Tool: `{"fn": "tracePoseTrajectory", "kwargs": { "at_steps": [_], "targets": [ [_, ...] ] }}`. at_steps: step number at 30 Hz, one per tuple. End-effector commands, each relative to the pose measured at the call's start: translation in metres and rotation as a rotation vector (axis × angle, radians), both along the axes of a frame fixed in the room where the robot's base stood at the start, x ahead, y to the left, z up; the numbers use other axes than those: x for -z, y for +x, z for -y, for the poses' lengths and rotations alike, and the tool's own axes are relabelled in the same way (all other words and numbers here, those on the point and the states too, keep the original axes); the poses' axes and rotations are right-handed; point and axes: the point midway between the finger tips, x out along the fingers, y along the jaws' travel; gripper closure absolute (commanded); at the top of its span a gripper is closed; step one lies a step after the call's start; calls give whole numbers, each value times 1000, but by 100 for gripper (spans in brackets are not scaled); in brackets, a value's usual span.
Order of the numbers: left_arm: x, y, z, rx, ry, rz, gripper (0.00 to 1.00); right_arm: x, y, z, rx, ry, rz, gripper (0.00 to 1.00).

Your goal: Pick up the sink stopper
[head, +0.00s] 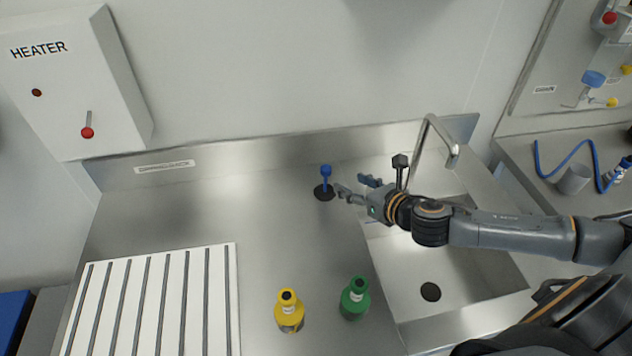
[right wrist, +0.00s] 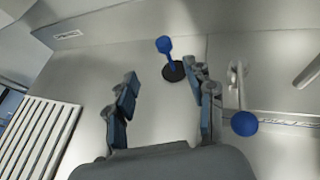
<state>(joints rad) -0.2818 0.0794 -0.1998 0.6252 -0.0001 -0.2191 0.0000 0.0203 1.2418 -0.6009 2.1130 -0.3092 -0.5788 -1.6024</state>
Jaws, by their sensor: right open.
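The sink stopper (head: 325,182) has a blue knobbed handle and a round black base. It stands upright on the steel counter, left of the sink basin. It also shows in the right wrist view (right wrist: 165,46), beyond the fingertips and closer to the right-hand finger. My right gripper (head: 350,187) is open and empty, just right of the stopper in the head view. Its two fingers show apart in the right wrist view (right wrist: 168,88), with bare counter between them. My left gripper is not in view.
The sink basin (head: 402,268) with a dark drain and a tall faucet (head: 420,150) lies right of the stopper. A yellow bottle (head: 289,314) and a green bottle (head: 355,303) stand at the front. A white slatted rack (head: 170,255) lies left. Counter around the stopper's left is clear.

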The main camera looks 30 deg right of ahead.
Motion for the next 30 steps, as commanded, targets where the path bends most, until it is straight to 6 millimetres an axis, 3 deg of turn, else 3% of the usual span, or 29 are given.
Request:
{"fn": "tracePoseTrajectory", "kwargs": {
  "at_steps": [5,13,24,30],
  "targets": [
    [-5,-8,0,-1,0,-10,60,2,17,4,-27,-54,12,46],
    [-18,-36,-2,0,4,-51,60,22,62,-4,-26,-49,10,46],
    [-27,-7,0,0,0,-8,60,34,87,-7,-28,-49,9,46],
    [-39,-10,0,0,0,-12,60,44,109,-7,-27,-48,8,46]
  ]
}}
